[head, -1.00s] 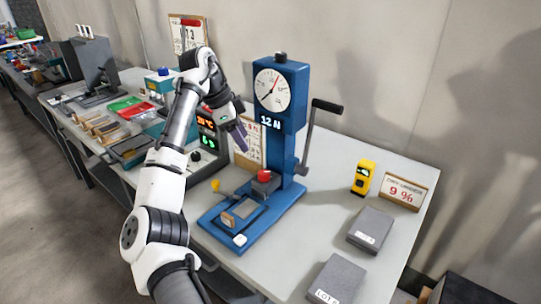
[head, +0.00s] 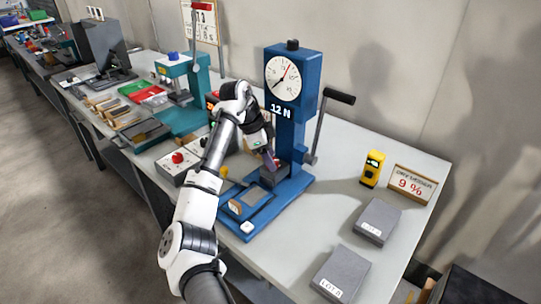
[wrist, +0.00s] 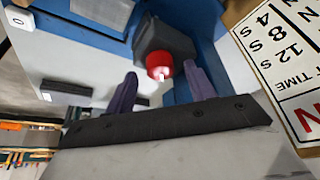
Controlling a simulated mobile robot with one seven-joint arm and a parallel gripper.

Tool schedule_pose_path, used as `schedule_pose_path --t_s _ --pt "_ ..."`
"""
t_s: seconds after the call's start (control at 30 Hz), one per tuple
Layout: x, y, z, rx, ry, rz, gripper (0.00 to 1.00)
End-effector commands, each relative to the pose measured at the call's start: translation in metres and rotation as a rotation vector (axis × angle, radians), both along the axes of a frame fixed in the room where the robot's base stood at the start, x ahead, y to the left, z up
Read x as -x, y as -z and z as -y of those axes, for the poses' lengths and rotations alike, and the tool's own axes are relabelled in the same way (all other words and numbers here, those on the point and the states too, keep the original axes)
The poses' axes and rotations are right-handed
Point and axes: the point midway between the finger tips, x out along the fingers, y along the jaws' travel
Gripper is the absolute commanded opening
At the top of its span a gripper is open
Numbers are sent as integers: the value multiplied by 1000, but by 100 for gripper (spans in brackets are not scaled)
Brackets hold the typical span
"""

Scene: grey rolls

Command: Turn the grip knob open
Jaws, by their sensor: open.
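The grip knob (wrist: 158,66) is red and sits on a dark grey clamp block (wrist: 168,40) of the blue tester (head: 289,125). My gripper (head: 271,158) is over the clamp, in front of the tester's column. In the wrist view my gripper (wrist: 160,74) is open, with its two purple fingers apart and the knob showing between their tips. I cannot tell from the frames whether a finger touches it. In the head view my gripper mostly hides the knob.
A crank handle (head: 338,97) sticks out right of the tester. A printed time card (wrist: 285,65) stands close on the right in the wrist view. A control box with a red knob (head: 177,158) is to the left. Grey blocks (head: 377,220) lie on the right.

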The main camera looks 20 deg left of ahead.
Motion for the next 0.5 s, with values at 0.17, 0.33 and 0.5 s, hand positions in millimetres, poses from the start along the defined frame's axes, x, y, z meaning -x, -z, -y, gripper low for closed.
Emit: schedule_pose_path --t_s 0.17,0.33,0.5 --pt "-1 9 3 0 0 0 54" --pt "-2 10 4 0 0 0 54" --pt "-2 10 4 0 0 0 42"
